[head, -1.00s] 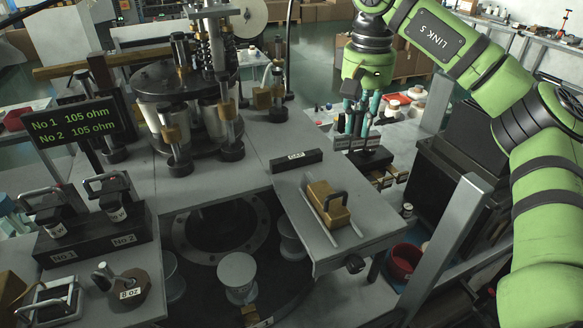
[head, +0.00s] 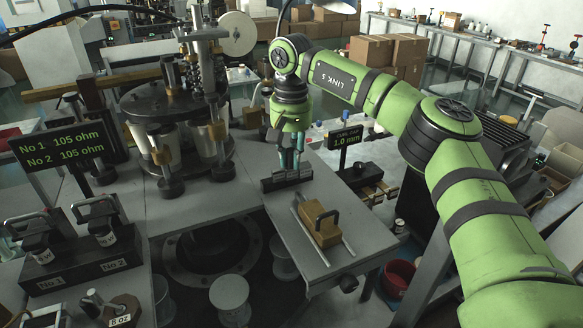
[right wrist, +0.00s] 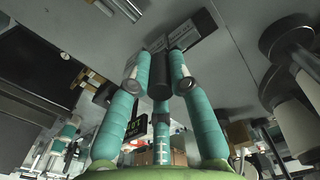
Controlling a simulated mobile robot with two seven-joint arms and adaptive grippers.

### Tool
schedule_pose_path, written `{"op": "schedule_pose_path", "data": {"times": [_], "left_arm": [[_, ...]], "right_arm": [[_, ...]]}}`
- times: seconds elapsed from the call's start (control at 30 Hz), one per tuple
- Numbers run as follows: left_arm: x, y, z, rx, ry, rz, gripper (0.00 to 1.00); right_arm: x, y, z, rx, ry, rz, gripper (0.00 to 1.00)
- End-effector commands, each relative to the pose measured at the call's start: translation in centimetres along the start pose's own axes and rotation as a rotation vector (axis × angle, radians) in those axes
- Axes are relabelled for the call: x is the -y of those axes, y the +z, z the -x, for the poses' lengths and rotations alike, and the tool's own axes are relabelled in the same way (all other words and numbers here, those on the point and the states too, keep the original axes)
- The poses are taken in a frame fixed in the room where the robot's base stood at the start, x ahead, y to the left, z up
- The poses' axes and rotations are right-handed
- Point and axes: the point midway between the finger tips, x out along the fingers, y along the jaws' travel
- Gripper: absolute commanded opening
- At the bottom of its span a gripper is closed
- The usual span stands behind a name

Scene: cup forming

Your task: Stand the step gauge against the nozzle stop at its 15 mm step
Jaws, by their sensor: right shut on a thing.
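My right gripper (head: 288,165) points down at the back of the grey plate, its teal fingers shut on a black round grip, which shows between the fingertips in the right wrist view (right wrist: 160,76). Below the grip is a dark piece with pale labels (right wrist: 191,32), which I take to be the step gauge. In the head view it merges with a low dark bar (head: 267,186), apparently the nozzle stop. I cannot tell whether the two touch or which step faces the bar. The fingers hide part of both. My left gripper is not in view.
A brass block with a black handle (head: 322,232) sits on two rails in front of the bar. A display (head: 345,138) reading 1.0 mm stands behind, to the right. A round forming machine (head: 180,105) stands left. An opening (head: 205,255) lies front left of the plate.

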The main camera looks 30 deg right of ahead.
Motion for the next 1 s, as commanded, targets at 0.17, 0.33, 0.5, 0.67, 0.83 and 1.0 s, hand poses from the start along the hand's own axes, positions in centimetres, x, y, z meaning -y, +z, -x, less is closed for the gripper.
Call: {"op": "schedule_pose_path", "data": {"times": [0.17,0.33,0.5,0.67,0.83,1.0], "left_arm": [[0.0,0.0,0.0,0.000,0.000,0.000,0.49],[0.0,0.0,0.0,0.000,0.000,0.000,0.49],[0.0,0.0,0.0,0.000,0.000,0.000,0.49],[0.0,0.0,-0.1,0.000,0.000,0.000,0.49],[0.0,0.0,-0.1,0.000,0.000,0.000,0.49],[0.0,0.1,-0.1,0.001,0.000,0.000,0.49]], "right_arm": [[-0.1,0.1,-2.7,0.003,0.001,0.000,0.00],[-0.1,0.1,-3.5,0.000,-0.001,-0.001,0.00],[-0.1,0.1,-3.5,0.000,-0.001,-0.001,0.00],[-0.1,0.1,-3.8,0.001,-0.001,-0.001,0.40],[-0.1,0.1,-3.8,0.002,0.000,-0.001,0.44],[-0.1,0.1,-3.7,0.002,0.000,-0.001,0.44]]}}
